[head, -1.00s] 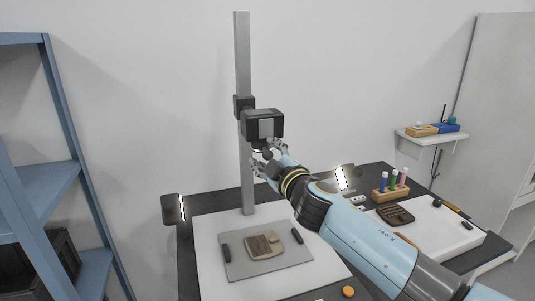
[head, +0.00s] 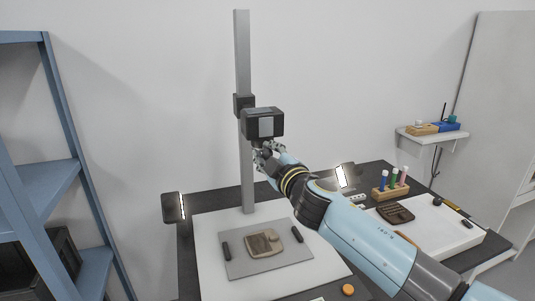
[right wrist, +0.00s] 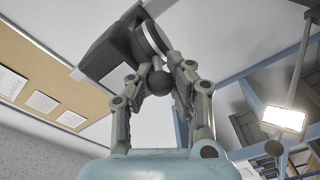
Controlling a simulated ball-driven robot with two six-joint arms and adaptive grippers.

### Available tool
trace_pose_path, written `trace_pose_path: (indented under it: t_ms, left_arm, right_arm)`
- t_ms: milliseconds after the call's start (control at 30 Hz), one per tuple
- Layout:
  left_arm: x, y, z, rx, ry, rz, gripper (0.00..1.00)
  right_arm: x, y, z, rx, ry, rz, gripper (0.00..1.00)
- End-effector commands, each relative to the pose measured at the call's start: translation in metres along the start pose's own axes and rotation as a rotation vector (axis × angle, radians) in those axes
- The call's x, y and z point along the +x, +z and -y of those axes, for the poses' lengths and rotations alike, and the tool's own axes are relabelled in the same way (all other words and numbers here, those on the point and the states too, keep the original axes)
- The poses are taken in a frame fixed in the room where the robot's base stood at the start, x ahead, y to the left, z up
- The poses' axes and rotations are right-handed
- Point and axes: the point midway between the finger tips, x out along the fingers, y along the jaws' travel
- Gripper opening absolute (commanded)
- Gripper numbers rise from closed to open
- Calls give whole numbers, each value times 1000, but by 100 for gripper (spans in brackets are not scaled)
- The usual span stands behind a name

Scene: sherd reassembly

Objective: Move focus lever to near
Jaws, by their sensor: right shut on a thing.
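The dark camera (head: 263,123) is mounted on a tall grey column (head: 242,60) above the copy stand. In the right wrist view the camera (right wrist: 112,45) sits above the fingers, and the focus lever, a short rod with a dark round knob (right wrist: 158,80), hangs from its lens ring (right wrist: 152,40). My right gripper (head: 264,152) is just under the camera in the head view. Its fingers (right wrist: 157,84) are shut on the knob, one on each side. Which end of its travel the lever is at, I cannot tell. My left gripper is in neither view.
A sherd piece (head: 263,243) lies on a grey plate (head: 240,268) on the white board below. Lamps stand at left (head: 173,208) and right (head: 342,176). A rack of tubes (head: 390,191) and a dark tray (head: 396,213) are to the right. A blue shelf (head: 60,120) is at far left.

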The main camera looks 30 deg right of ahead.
Motion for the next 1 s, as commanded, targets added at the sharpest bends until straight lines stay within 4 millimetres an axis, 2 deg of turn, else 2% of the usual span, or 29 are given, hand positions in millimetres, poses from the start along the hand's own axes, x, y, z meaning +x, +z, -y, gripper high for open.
trace_pose_path:
  t_ms: [200,367,767,800,1000]
  left_arm:
    - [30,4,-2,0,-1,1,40]
    - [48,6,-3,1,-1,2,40]
    - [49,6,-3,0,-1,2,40]
    - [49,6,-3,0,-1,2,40]
    - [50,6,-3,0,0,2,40]
  right_arm:
    - [3,-6,11,9,79,110,0]
    - [5,-10,13,4,128,184,0]
    - [5,-13,10,1,143,213,0]
    - [5,-13,10,1,142,213,21]
    - [5,-13,9,1,143,212,47]
